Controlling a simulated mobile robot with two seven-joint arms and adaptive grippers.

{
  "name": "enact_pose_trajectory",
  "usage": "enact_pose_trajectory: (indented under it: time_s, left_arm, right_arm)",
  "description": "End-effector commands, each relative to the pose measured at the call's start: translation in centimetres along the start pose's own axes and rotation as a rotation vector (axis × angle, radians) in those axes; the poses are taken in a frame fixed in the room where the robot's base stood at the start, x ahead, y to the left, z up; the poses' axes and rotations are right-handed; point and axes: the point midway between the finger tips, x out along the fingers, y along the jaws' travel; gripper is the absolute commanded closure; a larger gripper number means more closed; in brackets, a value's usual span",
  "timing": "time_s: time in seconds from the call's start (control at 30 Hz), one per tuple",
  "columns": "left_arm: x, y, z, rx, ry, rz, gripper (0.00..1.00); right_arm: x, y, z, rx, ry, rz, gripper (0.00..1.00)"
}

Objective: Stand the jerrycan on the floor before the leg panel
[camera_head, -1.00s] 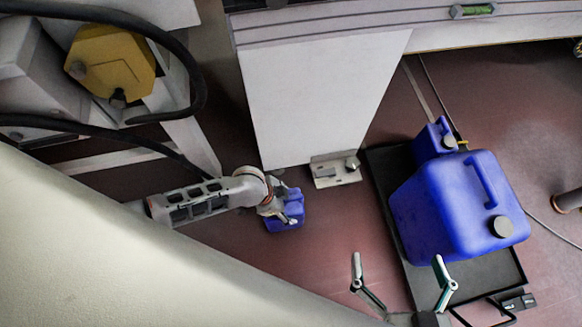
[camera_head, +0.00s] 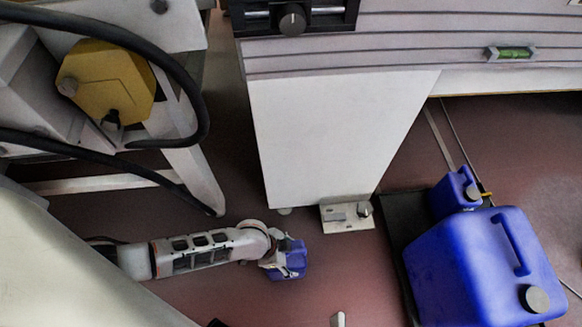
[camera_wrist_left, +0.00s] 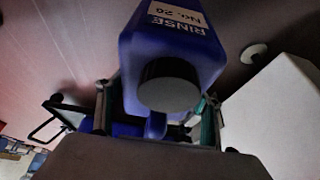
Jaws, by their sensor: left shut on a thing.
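The jerrycan (camera_head: 297,262) is small and blue, and my left gripper (camera_head: 283,258) is shut on it. In the left wrist view it (camera_wrist_left: 180,55) has a dark round cap and a label reading "RINSE No. 20", between the two fingers. The leg panel (camera_head: 335,140) is the broad white upright. The jerrycan is just before its lower end, apart from it in the picture. I cannot tell whether its base touches the floor (camera_head: 290,300). Of my right gripper, only a fingertip (camera_head: 338,318) seems to show at the bottom edge.
A black tray (camera_head: 393,230) on the right holds a large blue jerrycan (camera_head: 470,265) and a smaller one (camera_head: 452,193). A metal foot bracket (camera_head: 346,216) sticks out at the panel's base. A white frame with a yellow part (camera_head: 105,85) and black hoses stands at left.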

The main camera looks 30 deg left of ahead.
Motion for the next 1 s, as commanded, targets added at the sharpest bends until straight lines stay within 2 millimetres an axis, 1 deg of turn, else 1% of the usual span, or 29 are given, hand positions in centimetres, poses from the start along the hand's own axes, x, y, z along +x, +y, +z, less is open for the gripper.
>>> enact_pose_trajectory:
  time_s: [0.03,0.23,0.27,0.3,0.33,0.63,0.73,0.83,0.87,0.9,1.0]
  left_arm:
    - [-0.1,-0.2,-0.4,0.0,0.005,-0.003,0.9]
    - [0.3,-0.1,-0.1,0.0,0.003,-0.001,0.9]
    - [0.3,0.0,0.1,0.001,0.0,0.0,0.29]
    - [0.3,-0.1,0.1,0.001,0.0,-0.001,0.19]
    - [0.3,-0.1,0.1,0.001,0.0,-0.001,0.18]
    - [0.3,-0.1,0.1,0.001,0.0,-0.001,0.18]
    - [-0.2,-0.2,-0.2,0.002,0.002,-0.003,0.18]
    - [-1.6,-0.5,-0.5,0.004,0.005,-0.009,0.18]
    - [-2.2,-0.6,-0.6,0.005,0.006,-0.01,0.18]
    - [-3.0,-0.7,-0.7,0.007,0.008,-0.012,0.18]
    - [-5.3,-1.0,-1.0,0.007,0.011,-0.015,0.18]
  right_arm:
    - [0.0,0.0,-0.1,-0.002,0.002,0.0,0.0]
    - [0.0,-0.1,0.2,0.018,0.0,-0.002,0.0]
    - [0.0,-0.2,0.1,0.019,0.001,-0.003,0.0]
    - [0.0,-0.2,0.1,0.019,0.002,-0.003,0.0]
    - [0.0,-0.2,0.1,0.019,0.002,-0.003,0.0]
    - [0.0,-0.2,0.1,0.017,0.002,-0.003,0.0]
    - [0.0,-0.2,-0.4,0.004,0.009,-0.003,0.0]
    - [0.0,-0.1,-1.4,-0.046,0.019,0.001,0.0]
    - [-0.1,0.4,-1.6,-0.083,0.012,0.008,0.0]
    - [-0.3,1.3,-1.7,-0.143,0.0,0.02,0.0]
    - [-0.5,2.5,-2.8,-0.255,-0.009,0.042,0.0]
